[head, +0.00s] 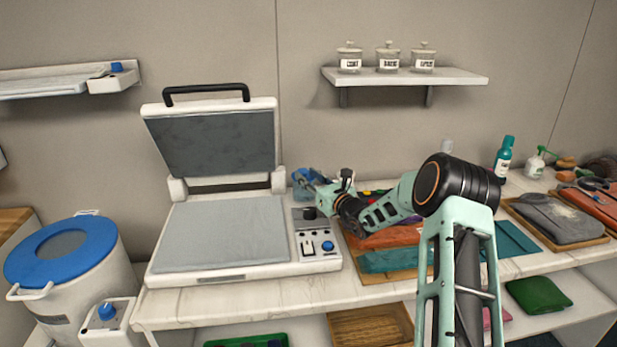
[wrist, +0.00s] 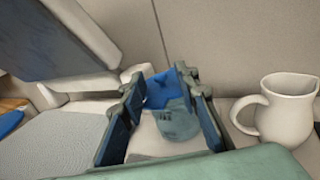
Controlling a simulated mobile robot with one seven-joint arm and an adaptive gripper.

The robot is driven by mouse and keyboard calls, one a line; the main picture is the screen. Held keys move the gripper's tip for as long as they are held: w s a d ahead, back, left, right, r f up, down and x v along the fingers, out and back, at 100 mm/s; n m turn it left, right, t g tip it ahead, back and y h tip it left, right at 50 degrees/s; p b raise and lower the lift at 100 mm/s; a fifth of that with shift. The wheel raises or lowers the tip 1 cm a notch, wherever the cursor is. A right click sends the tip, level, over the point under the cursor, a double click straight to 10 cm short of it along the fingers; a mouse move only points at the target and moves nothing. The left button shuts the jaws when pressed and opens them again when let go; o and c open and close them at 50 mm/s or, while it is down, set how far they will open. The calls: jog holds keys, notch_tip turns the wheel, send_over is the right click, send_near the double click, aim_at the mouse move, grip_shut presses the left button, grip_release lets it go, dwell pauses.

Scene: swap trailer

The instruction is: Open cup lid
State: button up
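The cup (wrist: 175,122) is a translucent blue container with dark print, on the counter beyond my gripper in the wrist view. A solid blue flap (wrist: 159,91), which looks like its lid, stands up at its back left; its exact angle is hard to tell. My gripper (wrist: 158,94) is open, with one finger on each side of the cup. A gap shows on the left; I cannot tell whether the right finger touches. In the head view my gripper (head: 322,191) is beside the blue cup (head: 301,179), which it partly hides.
A heat press (head: 220,235) with its top raised stands left of the cup. A white pitcher (wrist: 285,112) stands close on the right in the wrist view. Trays of folded cloth (head: 400,262) lie under my arm. A shelf with jars (head: 405,76) hangs above.

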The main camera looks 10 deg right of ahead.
grip_shut()
dwell(0.3)
jog(key=shift+r, duration=0.1)
